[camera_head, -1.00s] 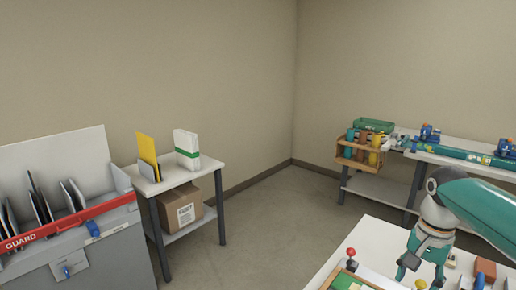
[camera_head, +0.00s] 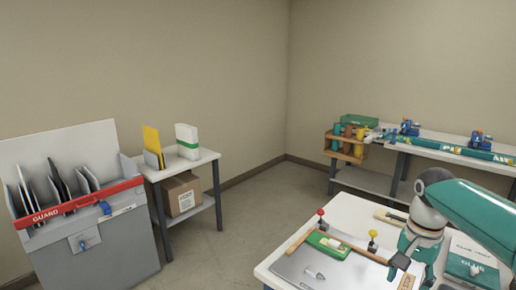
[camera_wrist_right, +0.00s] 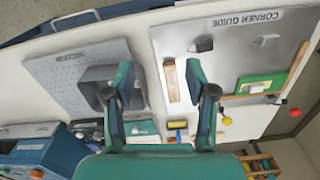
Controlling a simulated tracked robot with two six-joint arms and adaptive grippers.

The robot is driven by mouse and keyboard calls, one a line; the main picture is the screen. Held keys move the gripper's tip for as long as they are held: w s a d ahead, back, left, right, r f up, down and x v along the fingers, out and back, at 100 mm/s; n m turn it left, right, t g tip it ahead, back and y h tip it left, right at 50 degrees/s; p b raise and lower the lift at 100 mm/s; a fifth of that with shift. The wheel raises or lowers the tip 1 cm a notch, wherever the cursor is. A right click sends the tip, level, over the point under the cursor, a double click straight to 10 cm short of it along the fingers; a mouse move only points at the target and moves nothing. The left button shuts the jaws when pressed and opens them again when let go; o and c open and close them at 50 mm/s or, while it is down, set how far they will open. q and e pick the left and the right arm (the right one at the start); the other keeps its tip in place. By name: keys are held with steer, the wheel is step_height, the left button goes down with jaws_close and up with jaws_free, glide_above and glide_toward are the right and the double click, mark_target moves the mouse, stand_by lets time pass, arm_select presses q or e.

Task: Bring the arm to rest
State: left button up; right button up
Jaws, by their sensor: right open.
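My right arm comes in from the right in the head view, a teal forearm with a grey wrist joint. Its gripper (camera_head: 414,256) points down over the white worktable (camera_head: 352,207). In the right wrist view the two teal fingers (camera_wrist_right: 160,76) stand wide apart, with nothing held between them. A wooden strip (camera_wrist_right: 171,82) shows past the gap, on the table beyond the fingers; I cannot judge the distance to it. The left gripper is not in view.
The worktable carries a grey corner guide board (camera_head: 310,268) with red and yellow knobs, a green-and-white block (camera_head: 328,244) and a teal glue box (camera_head: 468,270). A guard rack (camera_head: 92,238) and side table (camera_head: 205,157) stand left. A bench (camera_head: 440,146) lines the right wall. Floor between is clear.

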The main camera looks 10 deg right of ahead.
steer(key=s+a+f+n+g+y, duration=0.1)
steer(key=s+a+f+g, duration=0.1)
steer(key=a+f, duration=0.45)
steer(key=s+a+f+n+g, duration=0.1)
steer(key=a+f+n, duration=0.15)
steer(key=f, duration=0.75)
steer(key=s+a+f+n+g+y, duration=0.1)
steer(key=s+a+f+g, duration=0.1)
steer(key=a+f, duration=0.55)
steer(key=s+a+f+n+t+y, duration=0.2)
steer(key=s+a+f+n+t, duration=0.15)
steer(key=s+a+f, duration=1)
steer(key=w, duration=0.1)
steer(key=w+d+f+n+t, duration=0.1)
steer(key=w+d+f+t, duration=0.1)
steer(key=w, duration=0.1)
steer(key=shift+d, duration=0.25)
